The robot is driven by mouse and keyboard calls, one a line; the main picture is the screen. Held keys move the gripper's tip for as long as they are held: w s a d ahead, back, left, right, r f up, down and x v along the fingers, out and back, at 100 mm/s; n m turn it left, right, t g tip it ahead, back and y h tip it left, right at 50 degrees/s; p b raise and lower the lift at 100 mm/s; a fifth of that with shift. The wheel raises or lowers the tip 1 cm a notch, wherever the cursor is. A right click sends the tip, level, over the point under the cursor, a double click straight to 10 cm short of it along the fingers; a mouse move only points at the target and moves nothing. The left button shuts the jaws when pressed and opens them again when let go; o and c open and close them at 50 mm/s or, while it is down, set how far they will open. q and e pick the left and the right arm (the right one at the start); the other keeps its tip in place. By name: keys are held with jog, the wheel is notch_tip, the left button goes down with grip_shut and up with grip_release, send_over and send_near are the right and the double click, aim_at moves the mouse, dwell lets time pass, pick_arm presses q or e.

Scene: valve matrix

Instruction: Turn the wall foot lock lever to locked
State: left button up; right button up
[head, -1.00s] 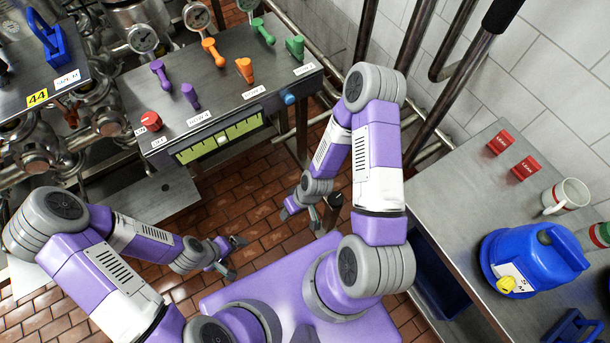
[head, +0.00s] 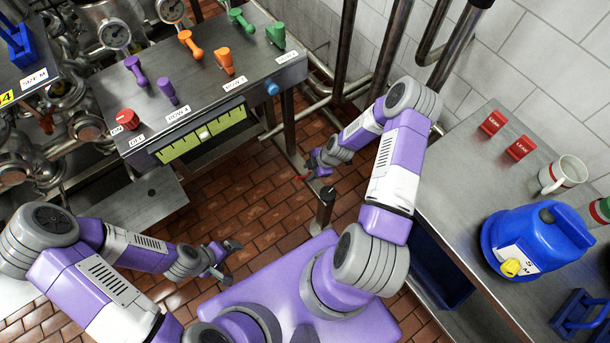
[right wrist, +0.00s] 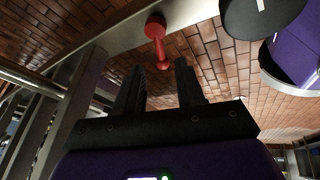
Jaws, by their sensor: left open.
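A red lever (right wrist: 160,45) with a round hub and a short arm ending in a small knob shows in the right wrist view, mounted on a pale metal rail (right wrist: 110,38). It lies beyond my right gripper (right wrist: 160,72), whose two fingers are apart with nothing between them. The lever's knob end is just past the fingertips, apart from them as far as I can tell. In the head view my right gripper (head: 312,168) is low near the wall-side pipes, with a small bit of red beside its tips. My left gripper (head: 228,262) is open and empty above the floor.
A valve panel (head: 150,95) with purple, orange and green levers stands at the back left. A metal table (head: 465,180) at right holds red LEAK blocks (head: 493,122), a mug (head: 562,174) and a blue container (head: 535,242). A dark post (head: 325,208) stands near my right gripper.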

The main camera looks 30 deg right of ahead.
aim_at(303, 177)
jog(key=b+x, duration=0.1)
jog(key=x, duration=0.4)
jog(key=shift+f, duration=0.1)
grip_shut()
